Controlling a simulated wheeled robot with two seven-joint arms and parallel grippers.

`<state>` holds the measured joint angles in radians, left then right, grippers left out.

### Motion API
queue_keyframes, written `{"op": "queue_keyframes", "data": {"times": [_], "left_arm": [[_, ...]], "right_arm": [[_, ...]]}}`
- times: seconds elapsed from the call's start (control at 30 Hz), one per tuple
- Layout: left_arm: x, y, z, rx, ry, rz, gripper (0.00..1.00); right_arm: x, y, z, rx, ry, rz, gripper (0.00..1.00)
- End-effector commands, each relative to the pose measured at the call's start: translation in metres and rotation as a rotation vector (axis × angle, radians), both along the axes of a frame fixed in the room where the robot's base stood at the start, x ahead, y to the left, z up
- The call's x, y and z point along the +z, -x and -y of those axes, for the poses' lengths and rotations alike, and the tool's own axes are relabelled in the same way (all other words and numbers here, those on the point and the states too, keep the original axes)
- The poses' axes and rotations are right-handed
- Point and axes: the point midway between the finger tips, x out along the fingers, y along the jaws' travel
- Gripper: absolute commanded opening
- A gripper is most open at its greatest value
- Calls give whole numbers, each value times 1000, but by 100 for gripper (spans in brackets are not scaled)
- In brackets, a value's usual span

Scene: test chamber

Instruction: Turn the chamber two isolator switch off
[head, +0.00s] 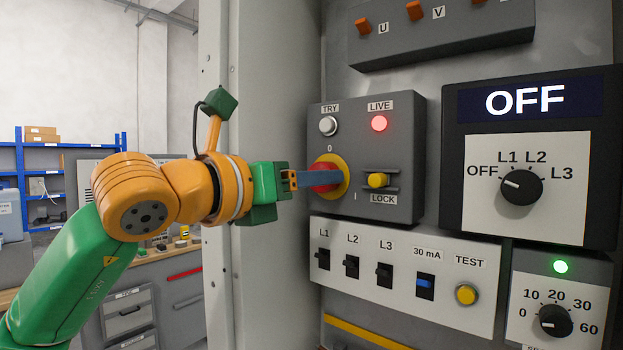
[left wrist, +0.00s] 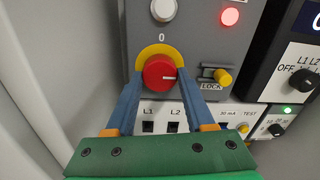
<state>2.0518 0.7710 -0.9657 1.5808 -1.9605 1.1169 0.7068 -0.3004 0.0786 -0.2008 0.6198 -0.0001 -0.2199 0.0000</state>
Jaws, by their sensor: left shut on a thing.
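The isolator switch is a red round knob (head: 324,166) on a yellow disc (head: 345,172), set in a grey box (head: 400,140). A "0" stands above it and an "I" at its lower right. In the left wrist view the red knob (left wrist: 157,68) has a white mark pointing right, away from the "0". My left gripper (head: 330,178) is shut on the knob, with a blue finger at either side in the left wrist view (left wrist: 160,80). In the head view the fingers hide part of the knob. My right gripper is not in view.
On the same box are a lit red LIVE lamp (head: 379,123), a pale TRY button (head: 328,126) and a yellow LOCK part (head: 378,180) close right of the knob. Below is a breaker panel (head: 400,300). A dial panel with an OFF display (head: 525,99) stands at the right.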

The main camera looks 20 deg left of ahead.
Motion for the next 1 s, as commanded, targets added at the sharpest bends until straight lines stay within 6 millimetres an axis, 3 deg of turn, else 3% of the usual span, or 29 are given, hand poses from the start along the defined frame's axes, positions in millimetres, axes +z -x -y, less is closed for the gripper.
{"op": "queue_keyframes", "data": {"times": [0.37,1.0], "left_arm": [[-2,0,0,0,105,-34,0],[-1,1,1,-1,655,-231,0]], "right_arm": [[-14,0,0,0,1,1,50],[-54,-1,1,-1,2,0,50]]}}
